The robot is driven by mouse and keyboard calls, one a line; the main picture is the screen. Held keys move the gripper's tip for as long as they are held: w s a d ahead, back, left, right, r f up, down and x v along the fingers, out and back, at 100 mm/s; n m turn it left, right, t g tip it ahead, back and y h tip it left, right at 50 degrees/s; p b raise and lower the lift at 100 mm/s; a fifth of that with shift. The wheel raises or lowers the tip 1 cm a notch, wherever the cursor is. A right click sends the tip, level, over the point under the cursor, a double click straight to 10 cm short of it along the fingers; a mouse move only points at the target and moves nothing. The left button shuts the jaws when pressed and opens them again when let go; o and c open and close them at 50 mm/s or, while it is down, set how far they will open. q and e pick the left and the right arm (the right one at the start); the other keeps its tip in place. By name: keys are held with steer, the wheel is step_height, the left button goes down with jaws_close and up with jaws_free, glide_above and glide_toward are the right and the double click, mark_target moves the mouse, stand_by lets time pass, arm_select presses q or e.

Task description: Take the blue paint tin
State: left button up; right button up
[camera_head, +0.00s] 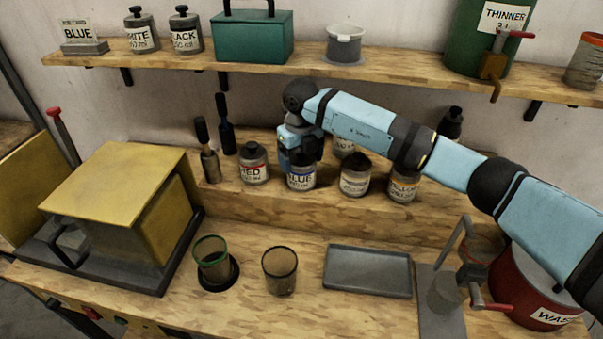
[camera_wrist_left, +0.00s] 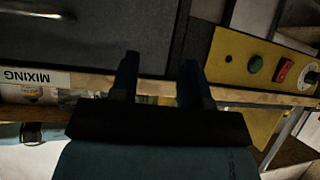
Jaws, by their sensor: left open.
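The blue paint tin (camera_head: 301,178), with a white label reading BLUE, stands upright on the raised wooden step at the back of the bench. My right gripper (camera_head: 299,158) comes down over its top and hides its cap. Whether the fingers are closed on it is hidden. In the left wrist view my left gripper (camera_wrist_left: 160,75) is open and empty, its two fingers apart in front of a dark panel.
A red tin (camera_head: 253,165) stands close left of the blue one; a white-labelled tin (camera_head: 355,177) and a yellow tin (camera_head: 404,186) stand right. Two mesh cups, a grey tray (camera_head: 367,272) and a yellow box (camera_head: 120,195) are in front. A shelf (camera_head: 400,75) runs above.

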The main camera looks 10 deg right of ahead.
steer(key=c, duration=0.9)
steer(key=shift+c, duration=0.2)
